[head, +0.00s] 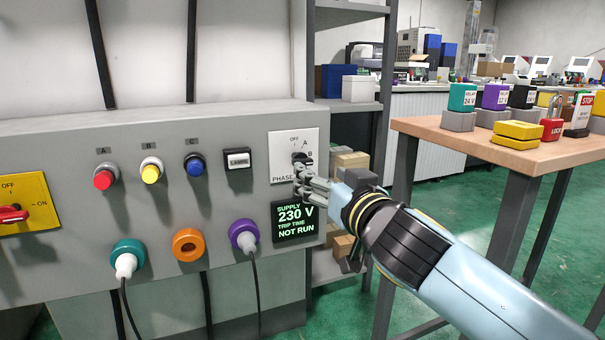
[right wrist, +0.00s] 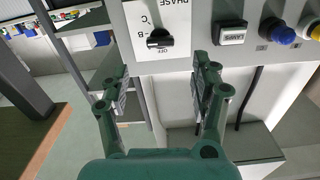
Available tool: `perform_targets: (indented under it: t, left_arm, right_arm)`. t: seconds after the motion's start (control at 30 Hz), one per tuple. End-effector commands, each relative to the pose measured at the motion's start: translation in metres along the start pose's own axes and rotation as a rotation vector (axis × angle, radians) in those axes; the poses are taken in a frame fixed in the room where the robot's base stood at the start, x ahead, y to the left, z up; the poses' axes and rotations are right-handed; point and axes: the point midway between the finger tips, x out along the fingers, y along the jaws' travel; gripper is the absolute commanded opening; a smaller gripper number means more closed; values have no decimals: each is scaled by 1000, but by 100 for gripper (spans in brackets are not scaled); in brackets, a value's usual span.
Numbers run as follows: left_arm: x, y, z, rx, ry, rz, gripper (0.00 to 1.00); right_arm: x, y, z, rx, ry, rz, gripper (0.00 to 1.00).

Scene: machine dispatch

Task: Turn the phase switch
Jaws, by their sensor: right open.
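The phase switch is a black rotary knob (head: 301,158) on a white plate (head: 282,143) marked OFF, A, B and PHASE, at the right end of the grey panel. In the right wrist view the knob (right wrist: 160,39) is ahead of the fingers, roughly between their lines. I cannot tell for sure which mark it points to. My right gripper (head: 303,180) is in front of the lower plate and hides part of it. In the right wrist view its two fingers (right wrist: 160,80) are spread, with nothing between them. My left gripper is not in view.
Left of the plate are a small labelled button (head: 238,157) and blue, yellow and red buttons. A display (head: 294,221) below reads 230 V, NOT RUN. A yellow OFF/ON switch (head: 22,203) is far left. A wooden table (head: 450,135) with lockout blocks stands right.

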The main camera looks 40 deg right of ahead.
Motion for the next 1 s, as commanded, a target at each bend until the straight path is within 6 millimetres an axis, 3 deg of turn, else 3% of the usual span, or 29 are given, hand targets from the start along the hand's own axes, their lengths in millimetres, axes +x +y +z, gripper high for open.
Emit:
perform_targets:
  t: [0.3, 0.5, 0.87, 1.0]
  left_arm:
    - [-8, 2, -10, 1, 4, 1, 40]
    - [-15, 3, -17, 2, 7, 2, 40]
    - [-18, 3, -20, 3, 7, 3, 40]
    - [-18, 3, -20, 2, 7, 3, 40]
  right_arm:
    - [63, 0, -1, 1, 2, 0, 63]
    - [89, 0, -1, 1, 0, -1, 63]
    - [96, 0, -1, 0, 0, -1, 63]
    - [96, 0, -1, 0, 0, -1, 48]
